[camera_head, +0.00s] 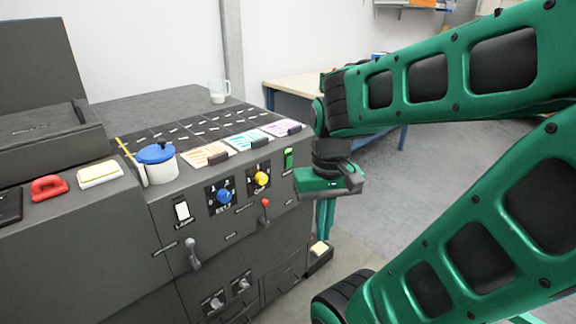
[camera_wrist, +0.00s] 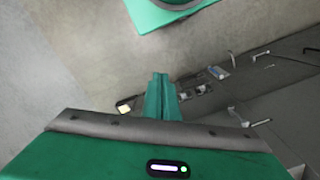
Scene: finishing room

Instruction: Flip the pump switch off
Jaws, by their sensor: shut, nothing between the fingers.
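The front panel (camera_head: 236,239) of the dark grey machine carries several controls, and their labels are too small to read, so I cannot tell which one is the pump switch. My gripper (camera_head: 325,222) points down beside the machine's right end, to the right of the green switch and apart from the panel. Its green fingers are together and empty, as the wrist view (camera_wrist: 161,90) shows too.
Blue (camera_head: 223,196) and yellow (camera_head: 262,179) knobs, a red-tipped lever (camera_head: 265,204) and a grey lever (camera_head: 192,254) stick out of the panel. A white pot with a blue lid (camera_head: 157,163) stands on top. A bench (camera_head: 296,87) is behind. Floor beside the machine is open.

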